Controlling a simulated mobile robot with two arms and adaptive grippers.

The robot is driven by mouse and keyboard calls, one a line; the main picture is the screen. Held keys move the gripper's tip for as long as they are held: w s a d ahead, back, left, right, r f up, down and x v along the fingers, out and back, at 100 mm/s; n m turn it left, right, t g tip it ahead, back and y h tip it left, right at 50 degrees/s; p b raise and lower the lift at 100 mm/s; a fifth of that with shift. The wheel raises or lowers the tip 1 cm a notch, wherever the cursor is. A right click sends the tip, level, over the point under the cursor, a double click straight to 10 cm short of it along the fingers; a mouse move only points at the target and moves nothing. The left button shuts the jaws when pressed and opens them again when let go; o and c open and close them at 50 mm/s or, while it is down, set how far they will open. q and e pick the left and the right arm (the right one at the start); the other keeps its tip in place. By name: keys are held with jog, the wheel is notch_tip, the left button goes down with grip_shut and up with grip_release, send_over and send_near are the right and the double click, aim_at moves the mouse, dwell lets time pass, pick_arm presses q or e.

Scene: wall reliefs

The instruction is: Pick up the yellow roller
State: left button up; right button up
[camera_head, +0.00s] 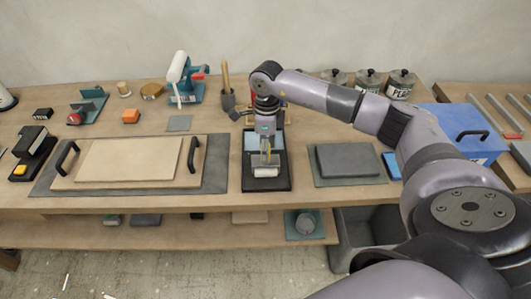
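My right arm reaches in from the right, and my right gripper (268,158) points down over a black tray (251,184) near the table's front edge. A small yellow part (268,150) shows between or just behind the fingers, with a pale cylinder (266,172) right below it at the front of the tray. These look like parts of the roller, but the gripper hides much of it. I cannot tell whether the fingers are closed on it. My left gripper is not in view.
Left of the tray, a pale board (130,159) with black handles lies on a grey mat (215,183). Right of it, a dark grey slab (349,160) lies on a mat. A blue box (455,125) is farther right. Lidded jars (400,84) stand at the back.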

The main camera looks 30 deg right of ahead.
jog(key=shift+a+f, duration=0.1)
jog(key=shift+f, duration=1.2)
jog(key=shift+c, duration=0.5)
grip_shut()
jog(key=shift+r, duration=0.1)
